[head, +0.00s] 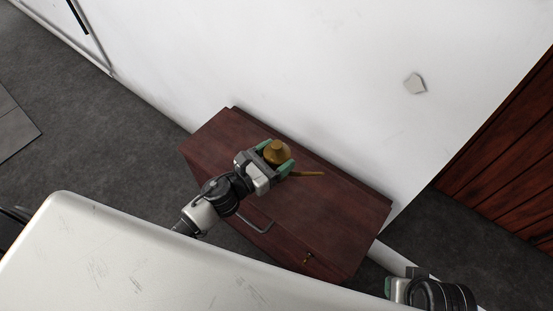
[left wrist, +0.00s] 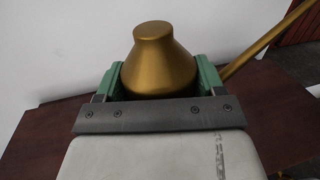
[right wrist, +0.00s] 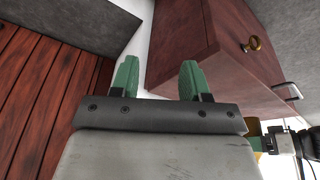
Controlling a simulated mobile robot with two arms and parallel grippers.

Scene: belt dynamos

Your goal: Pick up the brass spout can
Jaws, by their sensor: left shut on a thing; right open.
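The brass spout can (head: 277,152) is over the top of the dark red wooden cabinet (head: 340,205) in the head view. Its thin spout (head: 306,173) points to the right. My left gripper (head: 274,156) is shut on the can, with a green finger on each side of its body. The left wrist view shows the can (left wrist: 161,62) upright between the fingers, its lower part hidden by the gripper. I cannot tell whether its base touches the cabinet top. My right gripper (right wrist: 153,80) is open and empty, low beside the cabinet.
The cabinet stands against a white wall (head: 300,70). It has a metal bar handle (head: 254,222) and a small brass knob (head: 308,258) on its front. A dark wooden panelled surface (head: 510,160) is at the right. The cabinet top right of the can is clear.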

